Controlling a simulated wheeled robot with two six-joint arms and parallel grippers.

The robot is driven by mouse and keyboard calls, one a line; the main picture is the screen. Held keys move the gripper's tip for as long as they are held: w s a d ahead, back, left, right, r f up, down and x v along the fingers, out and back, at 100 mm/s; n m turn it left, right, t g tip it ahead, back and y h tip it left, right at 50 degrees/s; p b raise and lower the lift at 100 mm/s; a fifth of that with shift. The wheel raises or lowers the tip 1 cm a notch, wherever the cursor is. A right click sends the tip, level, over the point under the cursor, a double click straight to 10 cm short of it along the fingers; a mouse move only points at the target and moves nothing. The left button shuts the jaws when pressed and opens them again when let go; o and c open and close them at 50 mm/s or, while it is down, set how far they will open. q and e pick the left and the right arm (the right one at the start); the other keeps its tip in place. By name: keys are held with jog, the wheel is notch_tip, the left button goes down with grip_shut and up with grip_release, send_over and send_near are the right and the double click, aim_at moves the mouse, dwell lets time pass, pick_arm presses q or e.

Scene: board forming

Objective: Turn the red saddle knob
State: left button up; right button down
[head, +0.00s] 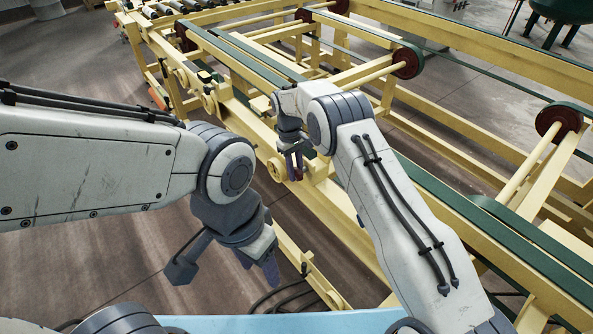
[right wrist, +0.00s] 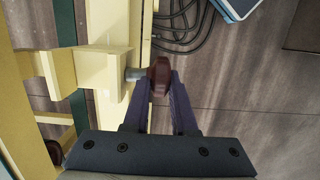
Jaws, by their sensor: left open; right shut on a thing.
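The red saddle knob (right wrist: 160,76) is a dark red-brown knob on a short grey shaft (right wrist: 136,74) that sticks out of a yellow block. In the right wrist view my right gripper (right wrist: 161,84) is shut on it, one finger on each side. In the head view my right gripper (head: 295,170) points down at the side of the yellow frame, and the knob is mostly hidden between its fingers. My left gripper (head: 264,268) hangs lower, open and empty, apart from the frame.
The yellow conveyor frame (head: 330,213) runs diagonally, with green belts (head: 545,245) and dark red wheels (head: 408,61). Black cables (right wrist: 185,35) lie on the floor near the knob. Brown floor (head: 100,262) is open left of the frame.

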jog(key=shift+w+r, duration=0.1)
jog(key=shift+w, duration=0.05)
dwell(0.5)
jog(key=c, duration=0.7)
grip_release()
jog(key=shift+g, duration=0.3)
jog(key=shift+p+v, duration=0.6)
jog(key=shift+v, duration=4.55)
jog(key=shift+a, duration=0.1)
